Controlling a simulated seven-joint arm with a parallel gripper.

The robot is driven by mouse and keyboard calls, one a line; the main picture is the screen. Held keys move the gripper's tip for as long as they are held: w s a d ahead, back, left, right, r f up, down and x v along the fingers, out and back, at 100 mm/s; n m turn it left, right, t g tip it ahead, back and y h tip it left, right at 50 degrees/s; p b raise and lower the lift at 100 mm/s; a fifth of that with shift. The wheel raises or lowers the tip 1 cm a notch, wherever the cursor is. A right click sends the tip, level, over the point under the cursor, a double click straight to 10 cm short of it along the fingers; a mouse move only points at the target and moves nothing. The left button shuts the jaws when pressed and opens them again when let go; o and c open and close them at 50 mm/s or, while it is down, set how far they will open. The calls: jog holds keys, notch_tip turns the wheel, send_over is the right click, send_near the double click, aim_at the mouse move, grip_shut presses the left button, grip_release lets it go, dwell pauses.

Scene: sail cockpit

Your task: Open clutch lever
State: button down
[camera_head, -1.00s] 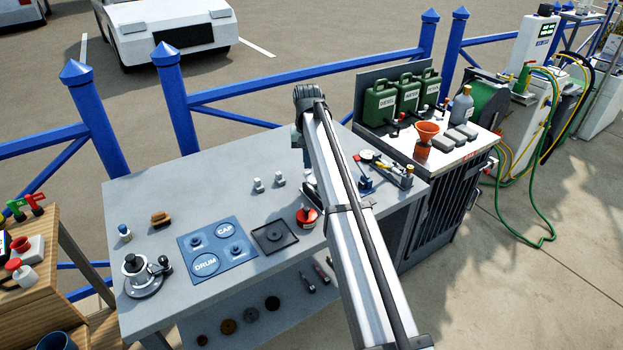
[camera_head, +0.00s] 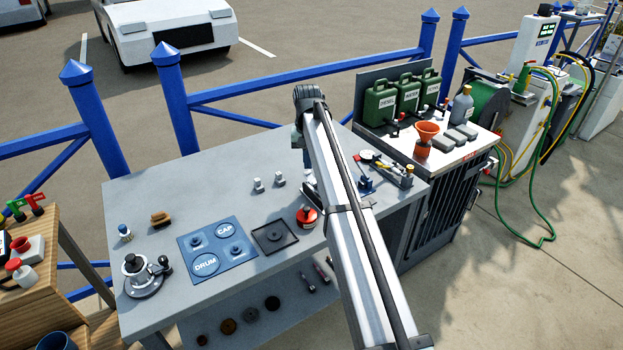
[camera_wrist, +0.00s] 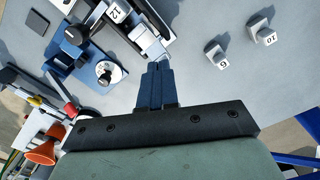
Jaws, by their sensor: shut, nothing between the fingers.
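My gripper (camera_wrist: 157,66) shows in the wrist view with its two blue fingers shut together and empty. The fingertips are at the near end of a pale grey lever (camera_wrist: 147,40) on a dark unit with a "12" label (camera_wrist: 117,13). I take this to be the clutch and its lever; I cannot tell whether the fingertips touch it or how far it is raised. In the head view my arm covers the gripper's tips and most of the clutch.
Two small grey blocks (camera_wrist: 215,54) (camera_wrist: 261,31) stand right of the fingers on the grey bench (camera_head: 150,205). A blue base with a black knob (camera_wrist: 76,35) is to the left. An orange funnel (camera_head: 427,132) and green cans (camera_head: 380,103) stand beyond the bench.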

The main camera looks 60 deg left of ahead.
aim_at(308, 173)
jog(key=shift+f, duration=1.15)
dwell(0.7)
jog(key=shift+r, duration=3.6)
